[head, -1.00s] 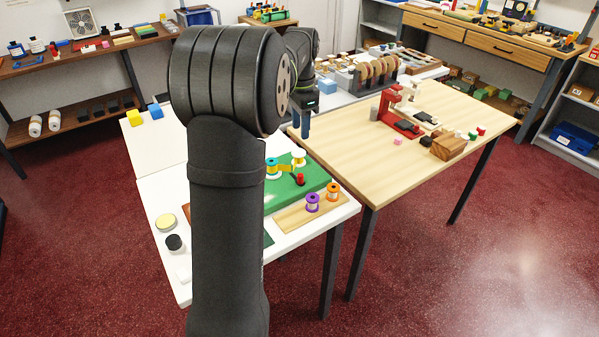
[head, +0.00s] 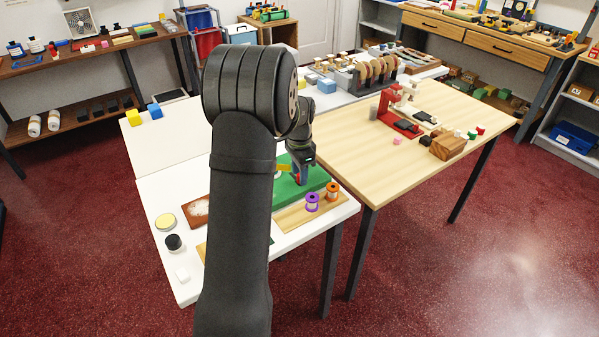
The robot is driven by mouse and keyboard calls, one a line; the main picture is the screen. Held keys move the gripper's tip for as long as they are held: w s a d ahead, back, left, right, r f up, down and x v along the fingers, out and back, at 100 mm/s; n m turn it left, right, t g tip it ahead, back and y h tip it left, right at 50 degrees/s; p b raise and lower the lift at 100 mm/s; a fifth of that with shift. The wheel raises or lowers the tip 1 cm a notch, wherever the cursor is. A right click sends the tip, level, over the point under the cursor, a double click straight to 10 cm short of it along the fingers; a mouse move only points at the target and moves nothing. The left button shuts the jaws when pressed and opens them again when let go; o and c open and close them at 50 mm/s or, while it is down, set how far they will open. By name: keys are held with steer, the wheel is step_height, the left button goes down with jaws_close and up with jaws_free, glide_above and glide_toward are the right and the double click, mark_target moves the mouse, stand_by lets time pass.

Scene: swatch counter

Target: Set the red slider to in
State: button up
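The small red-topped piece that showed on this board a second ago, which looks like the red slider, is now hidden, or nearly so, behind the gripper. I cannot tell whether the fingers touch it or whether they are open or shut. A yellow piece (head: 284,168) shows just left of the gripper. My arm hides the left part of the board.
A purple spool (head: 312,202) and an orange spool (head: 333,191) stand on a wooden strip close in front of the gripper. A round tin (head: 166,221) and a black-topped jar (head: 174,243) are left of my arm. A wooden table (head: 365,165) adjoins on the right.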

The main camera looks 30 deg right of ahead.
steer(key=shift+f, duration=0.1)
jaws_close()
steer(key=shift+w, duration=2.25)
steer(key=shift+c, duration=0.8)
jaws_free()
steer(key=shift+w, duration=0.1)
steer(key=shift+o, duration=0.8)
step_height(320, 180, up, 18)
steer(key=shift+f, duration=0.25)
